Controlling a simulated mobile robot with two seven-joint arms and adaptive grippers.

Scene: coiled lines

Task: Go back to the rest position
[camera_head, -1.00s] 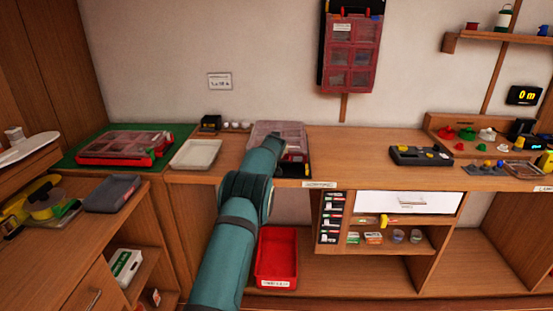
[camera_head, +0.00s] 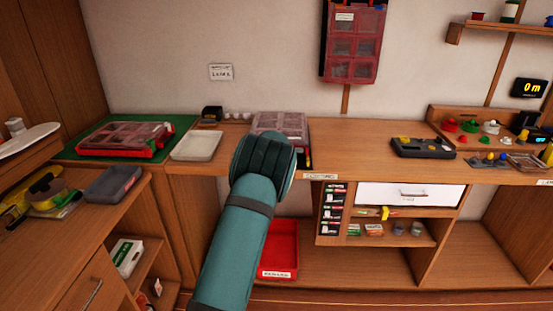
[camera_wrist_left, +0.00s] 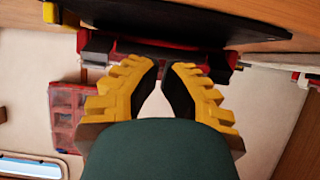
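One teal arm of mine rises from the bottom of the head view, its rounded joint (camera_head: 264,165) in front of the bench edge. The joint covers part of a clear-lidded red case (camera_head: 280,122), and the gripper at the arm's end is hidden there. In the left wrist view my left gripper (camera_wrist_left: 166,70) shows two yellow fingers with black pads. They stand apart with nothing between them. A red bar with grey ends lies beyond the fingertips; I cannot tell whether it is near them. My right gripper is in neither current view.
A white tray (camera_head: 196,146) and a red organizer (camera_head: 124,138) on a green mat (camera_head: 70,154) are left on the bench. A black device (camera_head: 422,147) stands right. A red bin (camera_head: 279,250) is below. The bench between case and device is clear.

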